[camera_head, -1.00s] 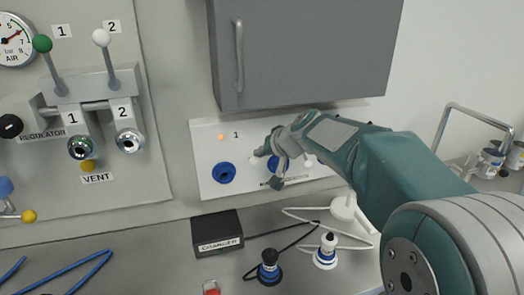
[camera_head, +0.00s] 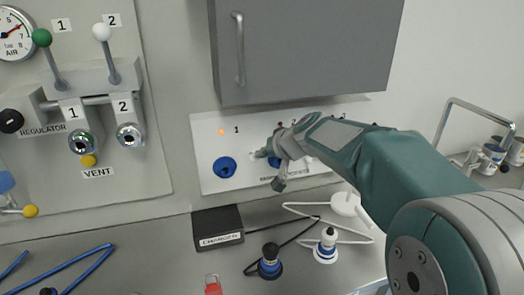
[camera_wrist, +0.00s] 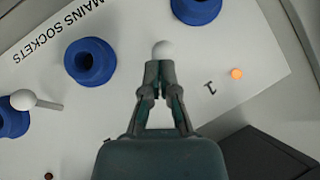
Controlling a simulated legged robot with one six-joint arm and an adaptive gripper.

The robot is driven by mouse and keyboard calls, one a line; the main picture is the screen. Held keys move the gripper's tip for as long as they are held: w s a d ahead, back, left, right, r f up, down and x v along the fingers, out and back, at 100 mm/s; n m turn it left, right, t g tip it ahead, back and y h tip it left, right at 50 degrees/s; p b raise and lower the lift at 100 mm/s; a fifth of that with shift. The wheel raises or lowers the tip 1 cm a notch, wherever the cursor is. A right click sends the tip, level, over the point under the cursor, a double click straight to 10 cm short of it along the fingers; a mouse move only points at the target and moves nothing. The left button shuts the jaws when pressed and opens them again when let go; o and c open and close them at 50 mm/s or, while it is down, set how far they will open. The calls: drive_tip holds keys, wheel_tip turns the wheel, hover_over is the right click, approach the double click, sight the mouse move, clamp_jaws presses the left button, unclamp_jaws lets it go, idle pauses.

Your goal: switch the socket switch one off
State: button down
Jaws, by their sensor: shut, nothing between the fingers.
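The mains socket panel (camera_head: 205,183) is a white plate on the wall under the cabinet. Its socket one (camera_head: 225,167) is a blue ring below the label 1, with a lit orange lamp (camera_head: 221,132) beside the label; the lamp also shows in the wrist view (camera_wrist: 236,73). A white ball-ended switch (camera_wrist: 163,49), on the label 1 side, is right at my fingertips in the wrist view; its stem is hidden. My gripper (camera_head: 262,155) is shut and empty at the panel, touching or very close to the switch. In the wrist view my gripper (camera_wrist: 160,66) covers the switch's base.
A grey cabinet (camera_head: 305,50) overhangs the panel. A second blue socket (camera_wrist: 90,62) and a tilted white switch (camera_wrist: 24,100) are on the panel. A black charger (camera_head: 217,225) and plugs with cables (camera_head: 270,262) lie on the bench below.

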drive_tip(key=f, duration=0.1)
drive_tip(key=s+f, duration=0.1)
drive_tip(key=f, duration=0.1)
drive_tip(key=shift+d+f, duration=0.15)
drive_tip(key=shift+f, duration=0.05)
drive_tip(key=shift+r, duration=0.15)
drive_tip(key=shift+r, duration=0.7)
